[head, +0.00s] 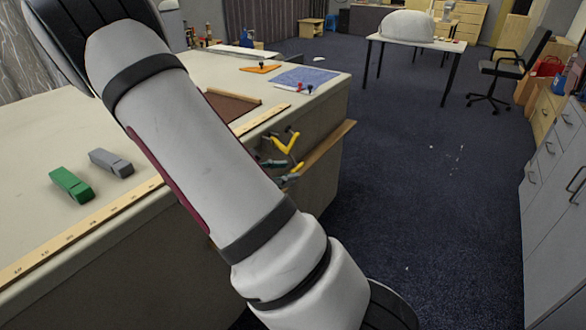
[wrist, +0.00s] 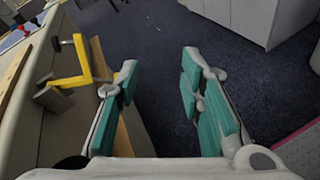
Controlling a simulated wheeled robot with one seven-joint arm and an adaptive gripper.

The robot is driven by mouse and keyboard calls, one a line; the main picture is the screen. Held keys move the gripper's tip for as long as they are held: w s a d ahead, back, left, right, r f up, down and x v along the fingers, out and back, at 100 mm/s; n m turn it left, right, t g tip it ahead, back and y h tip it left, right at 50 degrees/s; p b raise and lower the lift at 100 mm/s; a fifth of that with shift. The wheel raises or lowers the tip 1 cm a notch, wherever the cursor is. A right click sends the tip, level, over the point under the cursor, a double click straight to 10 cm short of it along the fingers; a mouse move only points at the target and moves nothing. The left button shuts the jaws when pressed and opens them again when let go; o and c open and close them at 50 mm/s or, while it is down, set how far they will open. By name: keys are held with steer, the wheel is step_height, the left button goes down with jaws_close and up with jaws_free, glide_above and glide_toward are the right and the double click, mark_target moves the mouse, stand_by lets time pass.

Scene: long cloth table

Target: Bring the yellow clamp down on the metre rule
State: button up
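A further stretch shows past my arm, near the clamp. My gripper (wrist: 158,88) has teal finger pads spread wide, with nothing between them but floor behind. In the head view it is mostly hidden by my arm.
A wooden board (head: 325,149) juts from the table's front side, close to the clamp and gripper. A green block (head: 71,184) and a grey block (head: 111,163) lie on the table behind the rule. A brown board (head: 229,106) lies farther along.

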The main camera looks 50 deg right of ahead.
mark_target(297, 169)
steer(key=w+d+f+n+t+h+b, duration=0.1)
steer(key=w+d+f+n+t+h, duration=0.15)
steer(key=f+n, duration=0.3)
steer(key=w+d+f+n+t+h+b, duration=0.2)
steer(key=w+d+f+n+t, duration=0.15)
steer(key=f, duration=0.25)
steer(key=shift+g+y, duration=0.25)
steer(key=shift+g, duration=0.25)
steer(key=d, duration=0.4)
steer(key=w+d+b, duration=0.1)
steer(key=d, duration=0.8)
steer(key=shift+w+f, duration=0.15)
steer(key=shift+w, duration=0.25)
steer(key=shift+c, duration=0.4)
jaws_close()
